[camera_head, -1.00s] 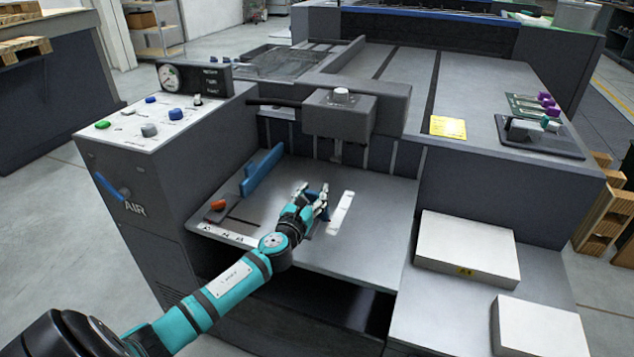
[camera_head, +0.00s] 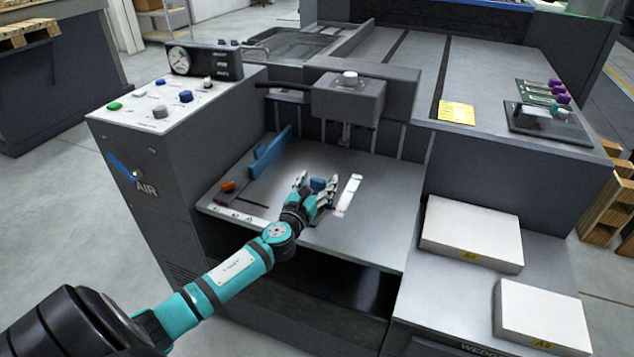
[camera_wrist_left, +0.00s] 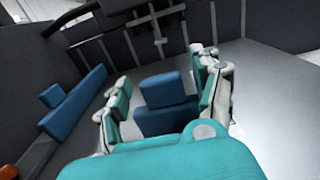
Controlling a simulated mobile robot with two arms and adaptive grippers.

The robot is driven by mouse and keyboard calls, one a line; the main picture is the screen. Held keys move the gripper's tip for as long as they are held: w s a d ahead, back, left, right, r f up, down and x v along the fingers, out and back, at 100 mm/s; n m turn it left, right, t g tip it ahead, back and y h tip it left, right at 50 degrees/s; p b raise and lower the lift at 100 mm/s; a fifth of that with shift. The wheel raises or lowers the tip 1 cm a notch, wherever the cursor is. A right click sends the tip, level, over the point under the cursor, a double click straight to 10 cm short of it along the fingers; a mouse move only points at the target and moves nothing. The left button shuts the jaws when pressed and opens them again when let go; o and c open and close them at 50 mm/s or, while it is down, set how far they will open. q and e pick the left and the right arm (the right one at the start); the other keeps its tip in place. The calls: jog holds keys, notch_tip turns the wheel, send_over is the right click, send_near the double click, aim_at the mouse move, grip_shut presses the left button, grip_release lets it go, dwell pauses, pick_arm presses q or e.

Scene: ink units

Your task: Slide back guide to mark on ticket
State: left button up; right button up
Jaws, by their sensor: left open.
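The small blue back guide (camera_head: 318,184) stands on the grey feed table (camera_head: 375,225), just left of a white strip (camera_head: 349,195). In the left wrist view the back guide (camera_wrist_left: 166,97) is a stepped blue block. My left gripper (camera_head: 313,187) is open, its fingers on either side of the block; I see gaps on both sides in the left wrist view (camera_wrist_left: 160,78). The yellow ticket (camera_head: 456,112) lies on the machine top; its writing is too small to read. A lettered white scale (camera_head: 240,214) runs along the table's front left edge. My right gripper is out of view.
A grey box (camera_head: 348,98) overhangs the table's back. The control panel (camera_head: 165,105) borders the left side. Paper stacks (camera_head: 472,232) sit to the right.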

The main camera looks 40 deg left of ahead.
pick_arm(q)
jog(key=v, duration=1.2)
dwell(0.3)
